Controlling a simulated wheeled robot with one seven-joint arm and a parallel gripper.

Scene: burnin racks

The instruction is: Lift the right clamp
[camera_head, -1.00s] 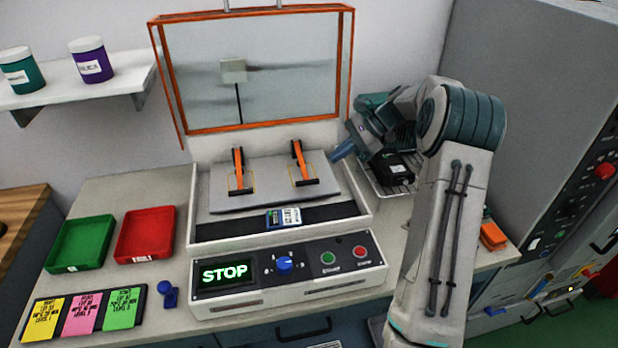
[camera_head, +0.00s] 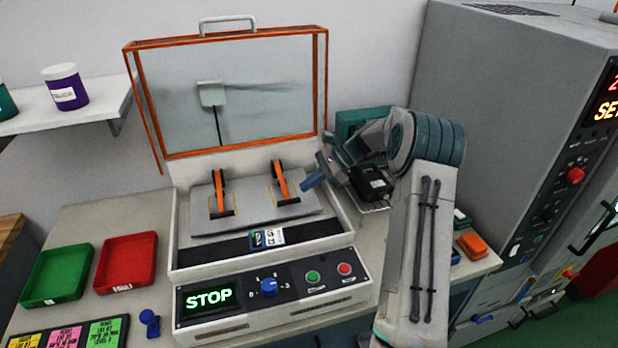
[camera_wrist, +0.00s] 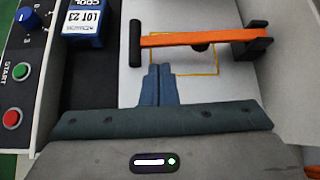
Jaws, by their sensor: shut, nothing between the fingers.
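The right clamp (camera_head: 282,182) is an orange lever with black ends on the grey plate of the tester. In the wrist view the clamp (camera_wrist: 190,39) lies across the upper part, with a black crossbar at its left end and a black block at its right. The left clamp (camera_head: 219,194) stands beside it. My gripper (camera_head: 308,184) is just right of the right clamp in the head view. In the wrist view its blue fingers (camera_wrist: 158,72) are together and empty, pointing at the lever, with a small gap apparent.
An orange-framed clear lid (camera_head: 232,90) stands raised behind the plate. A labelled blue part (camera_head: 267,237) lies on the black strip in front. The control panel (camera_head: 265,292) reads STOP. Red (camera_head: 126,285) and green (camera_head: 35,285) trays stand at the left. A grey cabinet (camera_head: 490,110) is at the right.

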